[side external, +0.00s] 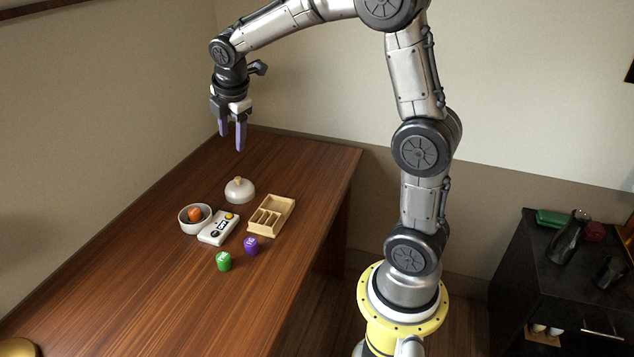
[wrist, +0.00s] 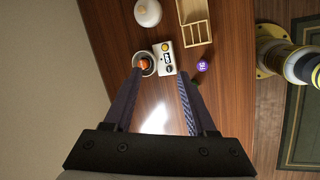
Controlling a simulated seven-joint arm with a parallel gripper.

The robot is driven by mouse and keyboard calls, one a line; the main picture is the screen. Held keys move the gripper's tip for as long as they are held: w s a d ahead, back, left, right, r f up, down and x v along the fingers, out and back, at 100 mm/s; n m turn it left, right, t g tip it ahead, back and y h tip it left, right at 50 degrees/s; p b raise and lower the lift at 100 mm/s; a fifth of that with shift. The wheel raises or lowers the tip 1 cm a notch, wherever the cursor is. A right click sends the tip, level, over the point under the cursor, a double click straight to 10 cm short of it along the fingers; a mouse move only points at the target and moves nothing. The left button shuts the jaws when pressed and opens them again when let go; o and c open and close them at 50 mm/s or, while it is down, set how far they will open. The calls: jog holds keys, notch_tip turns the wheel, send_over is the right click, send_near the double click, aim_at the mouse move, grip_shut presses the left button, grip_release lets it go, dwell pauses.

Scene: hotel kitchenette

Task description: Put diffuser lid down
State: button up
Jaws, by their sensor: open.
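The diffuser lid (side external: 239,190) is a cream dome with a small knob on top. It sits on the wooden table (side external: 310,172), behind the bowl and the tray. In the wrist view the lid (wrist: 147,12) shows near the top edge. My gripper (side external: 232,143) is open and empty, well above the table toward its far end. Its two fingers (wrist: 158,92) point down and are apart in the wrist view, with nothing between them at their own height.
A grey bowl (side external: 187,226) holds an orange-red item (side external: 194,213). Close by are a white device with buttons (side external: 213,232), a wooden divided tray (side external: 285,207), a green piece (side external: 224,262) and a purple piece (side external: 251,246). A black cabinet (side external: 558,285) stands right.

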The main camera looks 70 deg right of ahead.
jog(key=s+a+m+y, duration=0.1)
jog(key=s+a+m, duration=0.3)
jog(key=s, duration=0.4)
jog(key=s+a+r+m+t+y, duration=0.1)
jog(key=s+a+m, duration=0.4)
jog(key=s, duration=0.4)
jog(key=s+a+m+t+y, duration=0.1)
jog(key=s+a+m, duration=0.3)
jog(key=s, duration=0.4)
jog(key=shift+s+a+r+m, duration=0.2)
jog(key=shift+m, duration=0.3)
